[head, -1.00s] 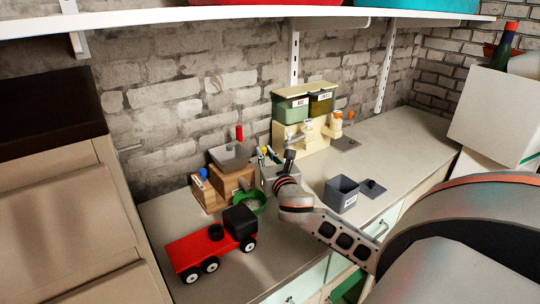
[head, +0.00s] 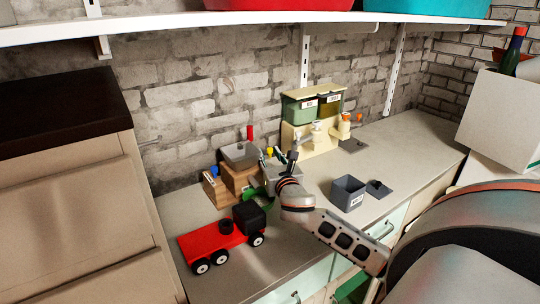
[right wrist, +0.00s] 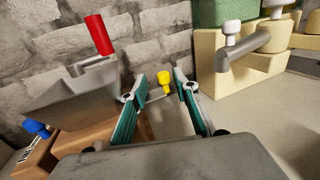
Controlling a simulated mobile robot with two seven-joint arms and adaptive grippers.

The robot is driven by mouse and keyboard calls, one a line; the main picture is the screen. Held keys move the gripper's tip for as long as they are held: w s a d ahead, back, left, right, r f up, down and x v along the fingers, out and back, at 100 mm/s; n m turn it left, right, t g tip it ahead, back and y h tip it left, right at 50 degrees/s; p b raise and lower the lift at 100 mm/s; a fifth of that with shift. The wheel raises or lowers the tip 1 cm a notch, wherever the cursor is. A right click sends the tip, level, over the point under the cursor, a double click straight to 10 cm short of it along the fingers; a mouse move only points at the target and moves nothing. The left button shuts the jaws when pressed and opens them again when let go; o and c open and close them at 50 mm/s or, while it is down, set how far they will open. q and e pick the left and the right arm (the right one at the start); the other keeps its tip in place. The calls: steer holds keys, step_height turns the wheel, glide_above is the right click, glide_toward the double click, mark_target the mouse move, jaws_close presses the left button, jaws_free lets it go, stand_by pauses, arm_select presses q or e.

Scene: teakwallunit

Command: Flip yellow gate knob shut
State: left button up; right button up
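The yellow gate knob (right wrist: 165,78) shows in the right wrist view between the fingers of my right gripper (right wrist: 161,86), a little beyond the tips. It has a yellow cap on a pale stem. In the head view the yellow knob (head: 269,151) is a small spot beside my right gripper (head: 281,159). My right gripper is open, with teal pads on both sides of the knob. I cannot tell whether a pad touches it. My left gripper is not in view.
A grey hopper with a red-handled knob (right wrist: 98,35) and a blue knob (right wrist: 36,128) are at the left. A cream dispenser (head: 297,137) stands behind to the right. A red truck (head: 212,242) and an open grey bin (head: 348,194) stand on the counter (head: 392,158).

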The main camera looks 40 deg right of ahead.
steer(key=v, duration=1.2)
stand_by(0.4)
